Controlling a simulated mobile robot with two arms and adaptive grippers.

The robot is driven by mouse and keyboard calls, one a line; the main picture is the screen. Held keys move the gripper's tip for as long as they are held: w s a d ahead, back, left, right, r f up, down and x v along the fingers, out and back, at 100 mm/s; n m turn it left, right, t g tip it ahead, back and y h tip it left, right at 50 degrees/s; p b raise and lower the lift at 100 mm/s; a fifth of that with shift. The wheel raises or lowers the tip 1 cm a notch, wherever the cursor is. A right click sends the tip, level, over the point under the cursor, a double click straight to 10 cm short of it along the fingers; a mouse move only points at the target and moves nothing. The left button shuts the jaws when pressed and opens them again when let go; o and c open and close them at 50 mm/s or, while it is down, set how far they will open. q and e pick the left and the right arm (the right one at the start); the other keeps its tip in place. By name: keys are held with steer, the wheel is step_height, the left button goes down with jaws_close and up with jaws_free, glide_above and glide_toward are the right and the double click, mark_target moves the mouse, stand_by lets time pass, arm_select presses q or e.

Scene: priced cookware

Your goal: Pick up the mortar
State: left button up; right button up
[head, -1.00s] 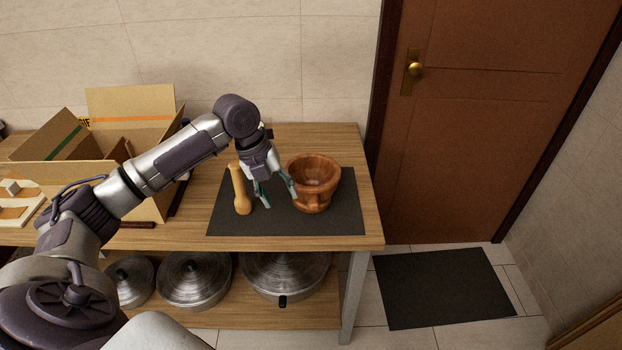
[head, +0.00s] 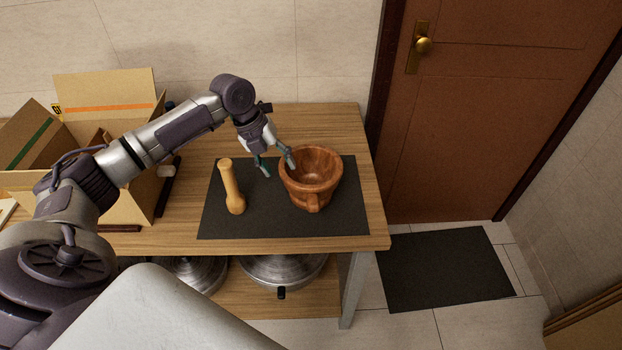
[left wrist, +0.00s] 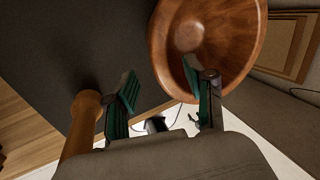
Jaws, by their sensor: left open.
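The mortar (head: 311,177) is a reddish-brown wooden bowl standing upright on a dark mat (head: 270,222). In the left wrist view the mortar (left wrist: 235,40) fills the upper right. My left gripper (head: 277,166) is open and empty at the mortar's left rim. In the left wrist view, one finger of the gripper (left wrist: 165,98) overlaps the rim and the other is outside the bowl; I cannot tell if either touches it. My right gripper is not in view.
Open cardboard boxes (head: 106,93) stand on the wooden table (head: 300,117) at the left. Lidded metal pots (head: 284,270) sit on the shelf below. A brown door (head: 470,130) and a dark floor mat (head: 447,268) are at the right.

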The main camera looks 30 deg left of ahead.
arm_select(q)
steer(key=p+x, duration=0.1)
steer(key=x, duration=0.4)
steer(key=shift+d+r, duration=0.1)
steer(key=shift+d+f, duration=0.1)
steer(key=shift+f, duration=0.3)
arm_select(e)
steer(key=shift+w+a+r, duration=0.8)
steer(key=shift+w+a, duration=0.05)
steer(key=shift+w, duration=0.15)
arm_select(q)
steer(key=shift+c, duration=0.3)
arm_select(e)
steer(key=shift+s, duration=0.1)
arm_select(q)
steer(key=shift+c, duration=1.3)
jaws_close()
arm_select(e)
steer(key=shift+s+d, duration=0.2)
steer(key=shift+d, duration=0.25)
arm_select(q)
steer(key=shift+r, duration=0.1)
